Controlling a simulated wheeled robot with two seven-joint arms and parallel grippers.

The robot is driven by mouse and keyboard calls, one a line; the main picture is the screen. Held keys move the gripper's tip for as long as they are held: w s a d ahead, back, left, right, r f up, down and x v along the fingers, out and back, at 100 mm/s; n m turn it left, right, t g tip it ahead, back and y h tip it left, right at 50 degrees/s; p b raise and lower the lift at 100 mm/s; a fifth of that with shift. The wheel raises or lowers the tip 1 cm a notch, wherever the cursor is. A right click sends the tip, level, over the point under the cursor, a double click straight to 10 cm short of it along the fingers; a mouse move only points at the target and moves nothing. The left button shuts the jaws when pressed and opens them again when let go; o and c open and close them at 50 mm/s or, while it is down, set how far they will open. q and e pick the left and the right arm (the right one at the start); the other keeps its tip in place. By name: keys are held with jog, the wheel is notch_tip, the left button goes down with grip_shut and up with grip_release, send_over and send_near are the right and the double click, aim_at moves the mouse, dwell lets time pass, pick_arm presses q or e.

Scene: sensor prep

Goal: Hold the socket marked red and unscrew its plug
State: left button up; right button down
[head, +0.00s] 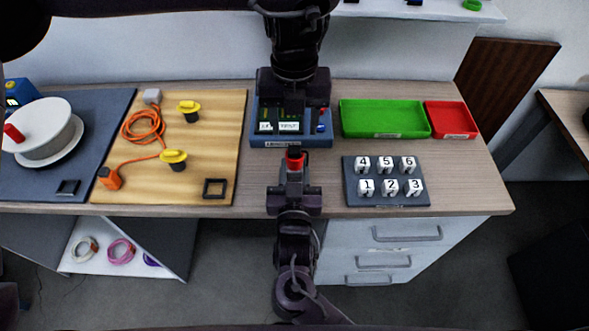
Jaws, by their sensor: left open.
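A small red piece with a dark top (294,160), which looks like the socket marked red with its plug, stands upright near the middle of the table's front part. My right gripper (294,172) comes up from the bottom and appears shut around its lower part, which is hidden. My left gripper (293,112) reaches in from the top, open, behind the red piece and apart from it. Its fingers overlap the blue test unit (291,141) in the picture. The thread between plug and socket is too small to make out.
A green tray (384,134) and a red tray (451,134) lie at the right. A dark block with numbered white pieces (350,190) sits in front of them. A wooden board (215,135) with yellow-capped pieces and an orange cable (140,140) lies left.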

aim_at(294, 149)
pick_arm(q)
jog(key=m, duration=0.5)
jog(key=shift+m, duration=0.3)
jog(key=m, duration=0.6)
jog(key=shift+m, duration=0.3)
jog(key=m, duration=0.6)
jog(key=shift+m, duration=0.3)
jog(key=m, duration=0.3)
jog(key=shift+m, duration=0.4)
jog(key=m, duration=0.3)
jog(key=shift+m, duration=0.4)
jog(key=shift+s+f+m, duration=0.1)
jog(key=shift+f+m, duration=0.2)
jog(key=shift+f, duration=0.05)
notch_tip(294, 149, down, 7)
jog(key=shift+f, duration=0.15)
